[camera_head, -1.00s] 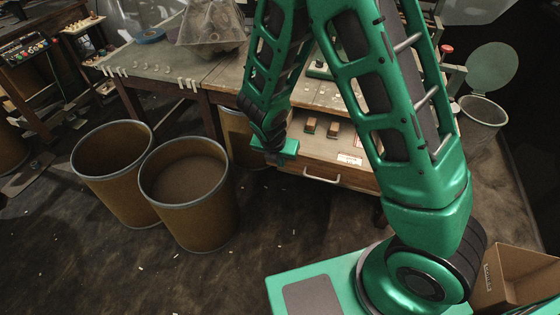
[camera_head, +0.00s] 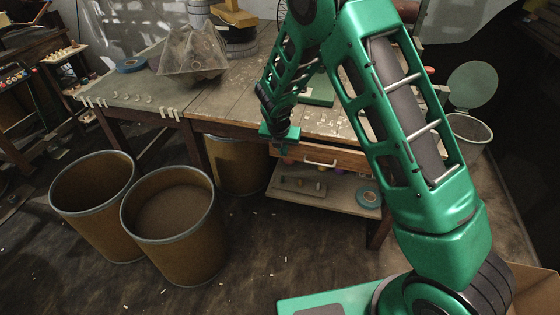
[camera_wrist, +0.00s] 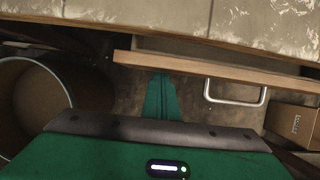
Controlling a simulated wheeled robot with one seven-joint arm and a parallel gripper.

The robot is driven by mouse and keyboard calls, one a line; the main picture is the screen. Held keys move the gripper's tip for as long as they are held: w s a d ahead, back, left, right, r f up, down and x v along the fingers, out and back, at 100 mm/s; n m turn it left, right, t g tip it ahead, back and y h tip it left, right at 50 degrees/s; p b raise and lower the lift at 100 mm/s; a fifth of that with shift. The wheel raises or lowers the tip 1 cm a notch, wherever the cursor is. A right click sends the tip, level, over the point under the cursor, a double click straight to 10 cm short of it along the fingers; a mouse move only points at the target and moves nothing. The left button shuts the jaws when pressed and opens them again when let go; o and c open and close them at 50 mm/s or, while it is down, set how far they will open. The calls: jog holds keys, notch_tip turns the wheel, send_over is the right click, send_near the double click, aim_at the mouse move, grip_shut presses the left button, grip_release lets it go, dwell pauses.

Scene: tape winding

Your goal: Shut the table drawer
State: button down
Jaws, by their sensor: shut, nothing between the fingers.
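The table drawer (camera_head: 345,158) has a wooden front with a pale bar handle (camera_head: 320,163) and sits under the tabletop. In the wrist view its front (camera_wrist: 215,73) stands a little way out from the table edge, with a narrow gap behind it, and the handle (camera_wrist: 236,96) is right of my fingers. My gripper (camera_head: 279,138) is at the left end of the drawer front. In the wrist view its green fingers (camera_wrist: 161,95) are together and empty, pointing at the front's outer face. I cannot tell whether they touch it.
The worktable (camera_head: 215,98) carries a clear hood (camera_head: 192,55) and blue tape (camera_head: 131,64). Below the drawer, a shelf (camera_head: 310,196) holds a tape roll (camera_head: 368,197). Open drums (camera_head: 175,225) stand on the floor at left. A cardboard box (camera_head: 535,290) is at lower right.

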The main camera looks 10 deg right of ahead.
jog(key=shift+w+d, duration=0.2)
jog(key=shift+w, duration=0.25)
jog(key=shift+w+d, duration=0.2)
jog(key=shift+w, duration=0.25)
jog(key=s+a+r, duration=0.3)
jog(key=s+r, duration=0.4)
jog(key=r, duration=0.2)
jog(key=s+d+f+m+t+h, duration=0.1)
jog(key=s+f+t+h, duration=0.15)
jog(key=f, duration=0.35)
jog(key=s+d+f+m+t+h, duration=0.1)
jog(key=f+h, duration=0.3)
jog(key=f, duration=0.3)
jog(key=s+a+r+n+t, duration=0.25)
jog(key=a+t, duration=0.35)
jog(key=t, duration=0.3)
jog(key=x, duration=1.3)
jog(key=shift+w+a+f+y, duration=0.15)
jog(key=shift+w+f+y, duration=0.25)
jog(key=shift+f, duration=0.25)
jog(key=shift+m, duration=0.25)
